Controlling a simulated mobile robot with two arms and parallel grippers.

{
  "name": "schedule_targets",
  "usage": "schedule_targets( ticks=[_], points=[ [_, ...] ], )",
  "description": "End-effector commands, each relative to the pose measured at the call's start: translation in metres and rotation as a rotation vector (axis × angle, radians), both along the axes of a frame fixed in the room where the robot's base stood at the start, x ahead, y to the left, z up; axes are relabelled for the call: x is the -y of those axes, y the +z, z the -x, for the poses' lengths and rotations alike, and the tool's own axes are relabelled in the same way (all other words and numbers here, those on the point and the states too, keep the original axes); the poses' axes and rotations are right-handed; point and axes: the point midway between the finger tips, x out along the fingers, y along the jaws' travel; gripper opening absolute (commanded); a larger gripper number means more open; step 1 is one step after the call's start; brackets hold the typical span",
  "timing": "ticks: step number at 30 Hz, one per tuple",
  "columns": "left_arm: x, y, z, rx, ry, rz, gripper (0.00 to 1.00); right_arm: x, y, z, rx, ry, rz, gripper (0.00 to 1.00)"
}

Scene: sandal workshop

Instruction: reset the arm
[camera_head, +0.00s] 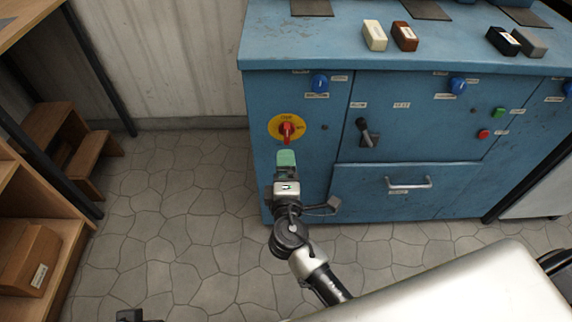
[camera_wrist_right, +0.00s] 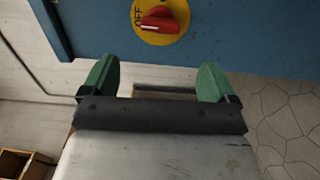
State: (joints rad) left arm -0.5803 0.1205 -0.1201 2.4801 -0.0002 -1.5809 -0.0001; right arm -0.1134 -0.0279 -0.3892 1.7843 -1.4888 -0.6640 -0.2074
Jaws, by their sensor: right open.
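My right gripper (camera_head: 287,158) has green fingers and is in front of the blue machine, just below a red rotary switch (camera_head: 287,128) on a yellow disc. In the right wrist view my right gripper (camera_wrist_right: 157,82) is open, with nothing between its fingers. The red switch (camera_wrist_right: 160,21) shows there beyond the fingertips, apart from them. Its handle stands about upright in the head view. My left gripper cannot be made out; only a small dark part shows at the bottom left edge of the head view.
The blue machine (camera_head: 405,145) has blue knobs, a black lever (camera_head: 367,132) and a drawer handle (camera_head: 408,184). Small blocks, one brown (camera_head: 405,36), lie on its top. A wooden shelf with a box (camera_head: 28,260) stands at left. The tiled floor (camera_head: 170,220) between is clear.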

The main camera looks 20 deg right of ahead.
Motion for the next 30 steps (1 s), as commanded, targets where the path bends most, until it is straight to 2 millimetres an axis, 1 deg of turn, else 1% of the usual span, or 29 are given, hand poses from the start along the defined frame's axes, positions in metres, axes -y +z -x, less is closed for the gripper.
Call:
schedule_targets(
  ticks=[11, 14, 17, 18, 20, 22, 25, 27, 30],
  points=[
    [0.0, 0.0, 0.0, 0.002, 0.001, 0.002, 0.43, 0.001, 0.0, 0.0, -0.001, -0.002, -0.003, 0.89],
    [0.0, 0.0, -0.001, 0.002, 0.001, 0.002, 0.43, 0.011, -0.004, 0.006, -0.018, -0.036, -0.058, 0.89],
    [0.0, 0.0, 0.0, 0.002, 0.001, 0.002, 0.43, 0.036, -0.013, 0.025, -0.067, -0.129, -0.212, 0.89],
    [0.0, 0.0, 0.0, 0.002, 0.001, 0.002, 0.43, 0.049, -0.019, 0.036, -0.098, -0.179, -0.298, 0.89],
    [0.0, 0.0, 0.0, 0.001, 0.001, 0.001, 0.43, 0.068, -0.029, 0.057, -0.156, -0.265, -0.443, 0.89],
    [0.0, 0.0, 0.0, 0.001, 0.001, 0.001, 0.43, 0.085, -0.041, 0.084, -0.234, -0.361, -0.619, 0.89],
    [0.0, 0.0, 0.0, 0.001, 0.001, 0.0, 0.43, 0.095, -0.054, 0.121, -0.352, -0.468, -0.826, 0.89],
    [0.0, 0.0, 0.0, 0.001, 0.001, 0.0, 0.43, 0.096, -0.058, 0.141, -0.422, -0.517, -0.933, 0.89],
    [0.0, 0.0, 0.0, 0.001, 0.001, 0.0, 0.43, 0.093, -0.061, 0.165, -0.513, -0.565, -1.047, 0.89]
  ],
)
